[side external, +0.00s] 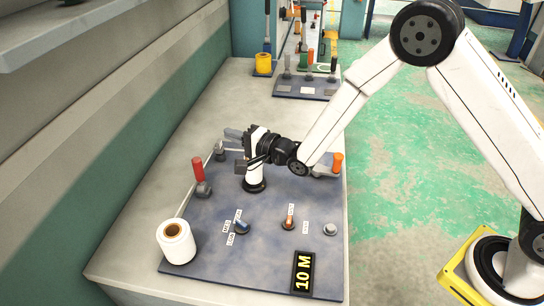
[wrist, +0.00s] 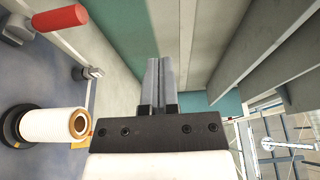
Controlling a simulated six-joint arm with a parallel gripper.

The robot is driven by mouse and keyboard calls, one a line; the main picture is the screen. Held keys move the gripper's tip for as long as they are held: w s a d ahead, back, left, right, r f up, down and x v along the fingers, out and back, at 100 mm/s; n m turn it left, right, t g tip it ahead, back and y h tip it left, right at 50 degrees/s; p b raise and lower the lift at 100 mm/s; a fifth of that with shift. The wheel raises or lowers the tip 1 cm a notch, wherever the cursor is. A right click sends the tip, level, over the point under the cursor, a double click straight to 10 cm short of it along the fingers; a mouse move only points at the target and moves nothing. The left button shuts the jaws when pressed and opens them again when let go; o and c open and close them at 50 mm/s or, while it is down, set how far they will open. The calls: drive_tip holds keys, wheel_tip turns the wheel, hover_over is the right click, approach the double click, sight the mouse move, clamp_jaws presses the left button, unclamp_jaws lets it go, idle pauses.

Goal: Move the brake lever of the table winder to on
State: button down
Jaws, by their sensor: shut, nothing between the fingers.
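The table winder's blue-grey panel (side external: 205,255) lies on the bench. A red-handled lever (side external: 198,170) stands upright at its left side; the red handle also shows in the wrist view (wrist: 60,18). An orange-handled lever (side external: 338,162) stands at the right side. I cannot tell from markings which is the brake lever. My gripper (side external: 233,133) is over the far part of the panel, pointing left, apart from the red handle. Its fingers (wrist: 158,62) are together and empty. Part of the panel behind my wrist is hidden.
A white roll (side external: 178,243) stands at the panel's front left, and a white cylinder with a black base (side external: 256,180) is under my gripper. Small knobs (side external: 242,227) and a "10 M" display (side external: 303,272) are in front. A second lever panel (side external: 300,90) lies farther back. The wall is left.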

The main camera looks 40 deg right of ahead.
approach(200, 176)
drive_tip(key=w+d+r, duration=0.2)
drive_tip(key=d, duration=0.1)
drive_tip(key=shift+s+d, duration=0.2)
drive_tip(key=shift+s, duration=0.05)
drive_tip(key=shift+w, duration=0.1)
drive_tip(key=x, duration=0.9)
drive_tip(key=shift+w+a, duration=0.2)
drive_tip(key=shift+w, duration=0.15)
